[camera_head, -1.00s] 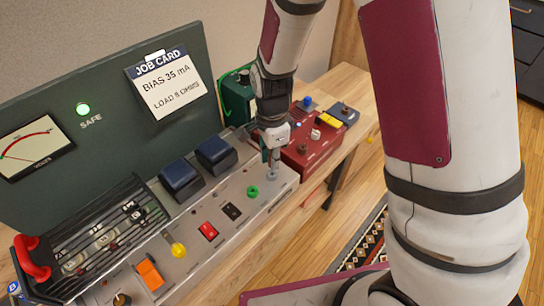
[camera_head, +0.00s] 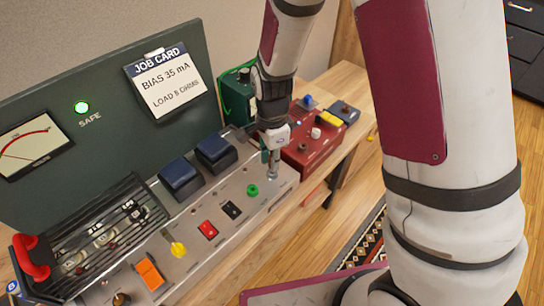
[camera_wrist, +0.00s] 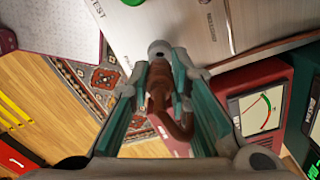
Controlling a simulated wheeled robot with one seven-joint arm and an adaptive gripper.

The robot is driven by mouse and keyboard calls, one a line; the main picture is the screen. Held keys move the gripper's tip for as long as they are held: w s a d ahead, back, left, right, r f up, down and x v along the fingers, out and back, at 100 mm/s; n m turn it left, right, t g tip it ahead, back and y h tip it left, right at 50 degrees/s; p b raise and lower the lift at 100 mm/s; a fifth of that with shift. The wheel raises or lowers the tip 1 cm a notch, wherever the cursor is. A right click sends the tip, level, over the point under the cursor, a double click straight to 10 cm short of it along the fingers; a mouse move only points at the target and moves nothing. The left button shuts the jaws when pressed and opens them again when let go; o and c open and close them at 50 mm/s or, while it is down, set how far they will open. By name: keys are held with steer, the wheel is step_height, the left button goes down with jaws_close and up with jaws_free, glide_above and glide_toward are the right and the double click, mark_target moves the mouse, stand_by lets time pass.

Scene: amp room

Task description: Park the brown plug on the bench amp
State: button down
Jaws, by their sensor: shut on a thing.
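The bench amp (camera_head: 262,208) has a grey control deck and a dark green back panel. My gripper (camera_head: 270,157) is low over the deck's right end, just above a grey round socket (camera_head: 271,177). In the wrist view my gripper (camera_wrist: 160,85) has its teal fingers shut on the brown plug (camera_wrist: 158,88), with its brown cable curling back. The grey socket (camera_wrist: 160,48) shows just beyond the plug's tip. I cannot tell whether the tip touches or enters it. In the head view the fingers mostly hide the plug.
A green box (camera_head: 238,95) is behind. Open floor (camera_head: 320,245) lies in front.

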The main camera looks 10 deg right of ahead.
steer(key=shift+f+b, duration=0.4)
steer(key=shift+f, duration=0.85)
stand_by(0.6)
steer(key=c, duration=1.4)
jaws_free()
step_height(320, 180, up, 12)
steer(key=shift+f, duration=0.15)
